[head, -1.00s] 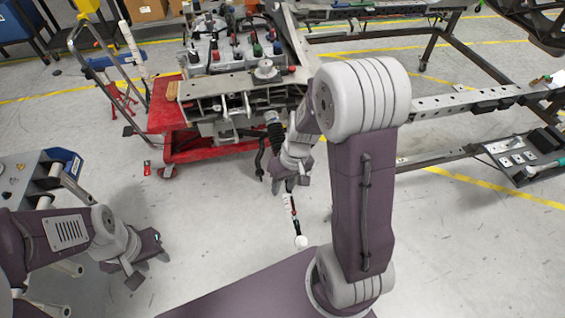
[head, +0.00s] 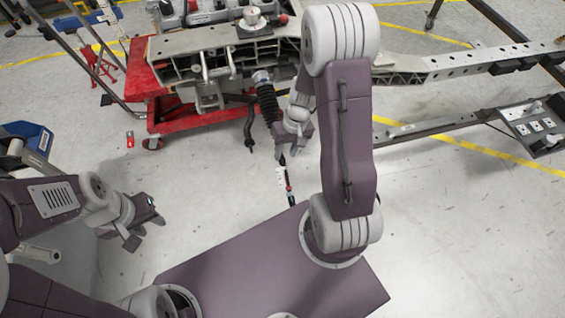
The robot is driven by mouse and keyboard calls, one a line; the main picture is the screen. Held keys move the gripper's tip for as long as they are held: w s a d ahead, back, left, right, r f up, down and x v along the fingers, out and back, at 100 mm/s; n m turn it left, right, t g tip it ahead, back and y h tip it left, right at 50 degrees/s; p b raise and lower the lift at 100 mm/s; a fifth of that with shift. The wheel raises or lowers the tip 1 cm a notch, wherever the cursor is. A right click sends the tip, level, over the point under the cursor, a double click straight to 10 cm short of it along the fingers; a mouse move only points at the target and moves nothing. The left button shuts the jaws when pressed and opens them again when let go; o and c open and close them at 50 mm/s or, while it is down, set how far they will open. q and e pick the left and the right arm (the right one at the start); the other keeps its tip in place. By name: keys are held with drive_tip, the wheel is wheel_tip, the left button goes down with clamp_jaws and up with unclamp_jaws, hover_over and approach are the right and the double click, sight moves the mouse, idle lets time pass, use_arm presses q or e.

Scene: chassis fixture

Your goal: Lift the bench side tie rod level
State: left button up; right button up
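A slim rod with white, red and dark sections (head: 286,182), which I take to be the tie rod, slants down below my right gripper. A black ribbed boot (head: 267,103) hangs above it from the steering assembly, roughly in line; the gripper covers part of the line between them. My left gripper (head: 145,223) is open and empty, off to the left, well away from the rod.
A red cart (head: 185,122) carries the metal assembly. A long chassis rail (head: 470,65) and a lower rail with a small tray (head: 535,125) run to the right. A blue bin (head: 28,138) is at the left. A curved black bar (head: 249,128) hangs beside the boot. Floor is clear between my grippers.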

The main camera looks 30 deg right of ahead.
sight(283, 161)
drive_tip(key=f, duration=0.2)
drive_tip(key=f+b, duration=0.1)
drive_tip(key=f, duration=0.1)
drive_tip(key=a+f+b, duration=0.1)
drive_tip(key=f, duration=0.1)
clamp_jaws()
idle(1.2)
